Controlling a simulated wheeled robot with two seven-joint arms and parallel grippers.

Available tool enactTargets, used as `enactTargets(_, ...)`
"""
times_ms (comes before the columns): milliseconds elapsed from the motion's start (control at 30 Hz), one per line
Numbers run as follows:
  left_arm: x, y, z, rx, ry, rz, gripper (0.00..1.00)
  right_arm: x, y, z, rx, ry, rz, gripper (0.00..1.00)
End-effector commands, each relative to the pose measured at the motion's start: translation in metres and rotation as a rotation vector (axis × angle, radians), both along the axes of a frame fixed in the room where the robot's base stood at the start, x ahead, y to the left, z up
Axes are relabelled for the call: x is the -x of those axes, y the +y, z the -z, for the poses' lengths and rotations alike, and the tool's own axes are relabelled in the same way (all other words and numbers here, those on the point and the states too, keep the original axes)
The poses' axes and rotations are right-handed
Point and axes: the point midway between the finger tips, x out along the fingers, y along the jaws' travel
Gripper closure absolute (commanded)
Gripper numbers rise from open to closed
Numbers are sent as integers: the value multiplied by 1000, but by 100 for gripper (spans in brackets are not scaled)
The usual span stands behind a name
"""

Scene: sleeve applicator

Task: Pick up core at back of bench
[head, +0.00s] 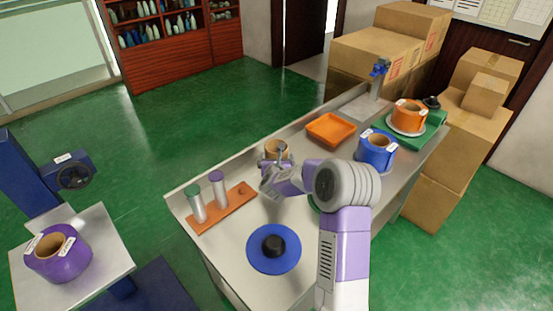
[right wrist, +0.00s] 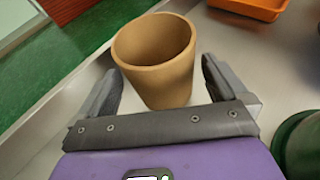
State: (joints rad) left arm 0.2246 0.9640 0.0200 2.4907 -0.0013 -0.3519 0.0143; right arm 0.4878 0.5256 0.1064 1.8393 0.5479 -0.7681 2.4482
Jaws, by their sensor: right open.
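The core (head: 277,148) is a tan, hollow cardboard tube standing upright near the back edge of the bench (head: 230,259). In the right wrist view the core (right wrist: 157,62) stands just ahead of my right gripper, between the lines of its two fingers. My right gripper (head: 277,172) is open and empty, close to the core on its near side. In the right wrist view the fingers of my right gripper (right wrist: 163,82) are spread wide, with the core's lower part between or just beyond their tips; I cannot tell if they touch. My left gripper is not in view.
An orange tray (head: 331,129) lies right of the core. A blue roll (head: 376,149) and an orange roll (head: 408,115) stand farther right. An orange rack (head: 222,208) with two capped cylinders is at left. A blue disc (head: 262,258) with a black hub lies in front.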

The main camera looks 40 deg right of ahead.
Motion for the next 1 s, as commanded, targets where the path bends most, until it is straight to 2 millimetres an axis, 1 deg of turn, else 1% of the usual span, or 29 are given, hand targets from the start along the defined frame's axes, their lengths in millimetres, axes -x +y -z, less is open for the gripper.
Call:
enactTargets(133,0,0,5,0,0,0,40,-17,-12,9,1,-1,0,0)
enactTargets(300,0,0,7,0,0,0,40,-28,-23,14,0,0,1,0)
enactTargets(600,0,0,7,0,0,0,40,-31,-24,15,0,0,-1,0)
enactTargets(767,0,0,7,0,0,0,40,-31,-24,15,0,0,0,24)
enactTargets(800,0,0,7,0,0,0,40,-31,-24,15,0,0,0,31)
enactTargets(867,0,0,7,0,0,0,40,-31,-24,15,0,0,0,39)
enactTargets(1000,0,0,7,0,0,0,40,-31,-24,14,1,-1,0,39)
